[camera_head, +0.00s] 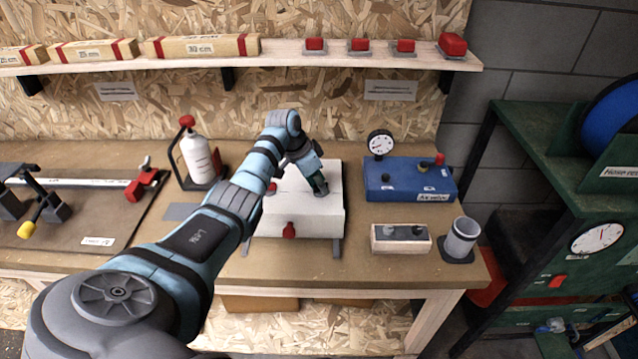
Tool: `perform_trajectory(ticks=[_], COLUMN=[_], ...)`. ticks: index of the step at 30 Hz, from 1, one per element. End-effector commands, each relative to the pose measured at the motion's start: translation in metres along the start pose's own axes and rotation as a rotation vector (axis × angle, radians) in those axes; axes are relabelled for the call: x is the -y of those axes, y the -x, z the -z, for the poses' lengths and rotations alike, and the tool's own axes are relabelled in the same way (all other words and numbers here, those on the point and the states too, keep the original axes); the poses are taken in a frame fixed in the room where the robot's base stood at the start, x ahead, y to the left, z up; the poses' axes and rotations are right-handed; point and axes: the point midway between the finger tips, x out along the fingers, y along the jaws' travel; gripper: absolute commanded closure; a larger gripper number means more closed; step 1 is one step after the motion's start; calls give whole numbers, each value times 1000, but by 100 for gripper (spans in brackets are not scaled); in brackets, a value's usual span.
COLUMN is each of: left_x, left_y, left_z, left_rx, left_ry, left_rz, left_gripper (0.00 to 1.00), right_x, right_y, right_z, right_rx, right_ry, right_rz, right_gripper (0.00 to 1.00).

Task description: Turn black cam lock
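My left arm reaches in from the lower left, and its gripper (320,188) points down onto the top of a white box (325,217) on the workbench. The fingers are small and partly hidden by the wrist, so I cannot tell whether they are open or shut. A red knob (289,230) is on the front of the box, and a red part (271,188) shows on its top left beside my arm. I cannot make out a black cam lock; it may be hidden under my gripper. My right gripper is not in view.
A blue box (408,190) with a gauge (380,143) stands right of the white box. A small box with dark knobs (401,238) and a grey cup (461,238) are in front. A white bottle (197,158) stands left. A shelf (350,57) runs above.

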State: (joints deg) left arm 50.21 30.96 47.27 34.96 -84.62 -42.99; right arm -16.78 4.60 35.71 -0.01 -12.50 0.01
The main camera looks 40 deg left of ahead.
Motion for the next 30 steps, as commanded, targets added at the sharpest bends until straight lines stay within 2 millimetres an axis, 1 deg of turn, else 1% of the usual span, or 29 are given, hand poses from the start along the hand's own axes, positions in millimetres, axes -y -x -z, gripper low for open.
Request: perform_trajectory(ticks=[2,6,8,15,20,26,30], left_x=[0,0,0,-1,-1,-3,-3], left_y=[0,1,1,0,2,5,6], left_z=[0,0,0,1,2,3,3], left_rx=[0,0,0,0,-1,0,1], left_ry=[0,0,1,3,25,105,198], left_rz=[0,0,0,0,10,39,77], left_gripper=[70,92,100,100,100,100,100], right_x=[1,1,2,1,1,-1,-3], right_y=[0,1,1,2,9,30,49], right_z=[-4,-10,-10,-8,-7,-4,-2], right_rx=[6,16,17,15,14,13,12], right_ry=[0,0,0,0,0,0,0], right_rz=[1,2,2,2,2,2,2], right_gripper=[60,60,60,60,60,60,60])
